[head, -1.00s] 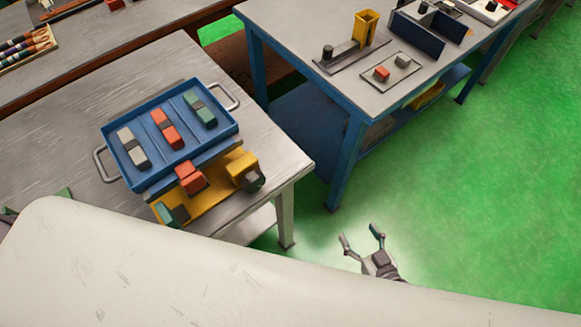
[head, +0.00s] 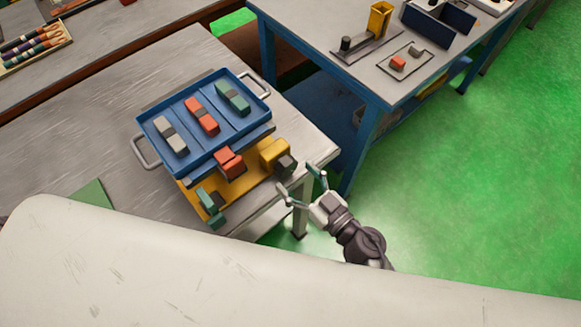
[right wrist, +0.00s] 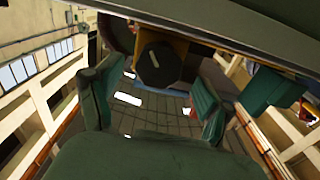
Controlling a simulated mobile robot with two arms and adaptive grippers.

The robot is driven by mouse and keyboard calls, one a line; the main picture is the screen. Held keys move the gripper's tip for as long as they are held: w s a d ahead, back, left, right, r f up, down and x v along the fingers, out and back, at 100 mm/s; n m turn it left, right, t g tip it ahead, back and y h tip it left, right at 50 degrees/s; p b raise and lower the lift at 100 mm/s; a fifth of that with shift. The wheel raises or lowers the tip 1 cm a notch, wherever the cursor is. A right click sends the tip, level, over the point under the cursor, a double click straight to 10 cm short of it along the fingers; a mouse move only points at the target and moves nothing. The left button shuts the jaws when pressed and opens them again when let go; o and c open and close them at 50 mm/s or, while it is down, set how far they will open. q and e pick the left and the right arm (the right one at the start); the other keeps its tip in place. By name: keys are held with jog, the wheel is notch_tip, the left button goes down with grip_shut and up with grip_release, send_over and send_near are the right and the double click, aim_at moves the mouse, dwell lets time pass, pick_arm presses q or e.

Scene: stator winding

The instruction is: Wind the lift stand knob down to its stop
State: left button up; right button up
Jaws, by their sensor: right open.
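The lift stand has a yellow base (head: 238,187) with a blue tray (head: 205,150) on top. Its dark knob (head: 286,165) sticks out from a yellow block at the right end of the base. In the right wrist view the dark, many-sided knob (right wrist: 160,63) shows a pale mark on its face. My right gripper (head: 300,180) is open and empty, its fingertips close to the knob. In the right wrist view the open fingers (right wrist: 150,98) stand left and right, with the knob ahead, above the middle; contact cannot be told. My left gripper is out of view.
The tray holds grey, red and green blocks. A red block (head: 229,163) and a green block (head: 212,201) sit at the yellow base. A blue-legged table (head: 340,60) with fixtures stands at the back right. Green floor (head: 450,200) is open at right.

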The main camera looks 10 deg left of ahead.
jog(key=shift+x, duration=1.25)
jog(key=c, duration=1.2)
jog(key=shift+o, duration=0.2)
jog(key=n, duration=0.2)
jog(key=shift+d+n+p, duration=0.1)
jog(key=shift+n+p, duration=0.3)
jog(key=shift+n, duration=2)
